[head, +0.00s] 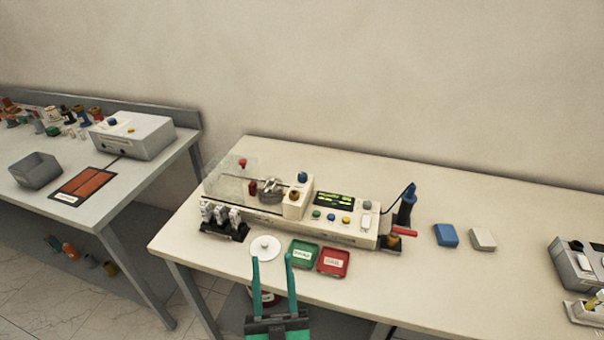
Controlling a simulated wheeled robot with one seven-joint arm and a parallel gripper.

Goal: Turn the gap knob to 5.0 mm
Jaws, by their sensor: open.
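The cream tester (340,231) stands on the right-hand table. A dark blue knob (302,177) sits on its raised block, beside the electrode parts; it may be the gap knob, but its markings are too small to read. A dark display (334,201) with yellow-green text, too small to read, is on the top panel. My gripper (272,257) has two teal fingers, apart and empty. It is in front of the tester at the table's front edge, below the knob in the picture, and touches no control that I can see.
A clear cover (226,183) stands at the tester's left. The table's back is clear.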

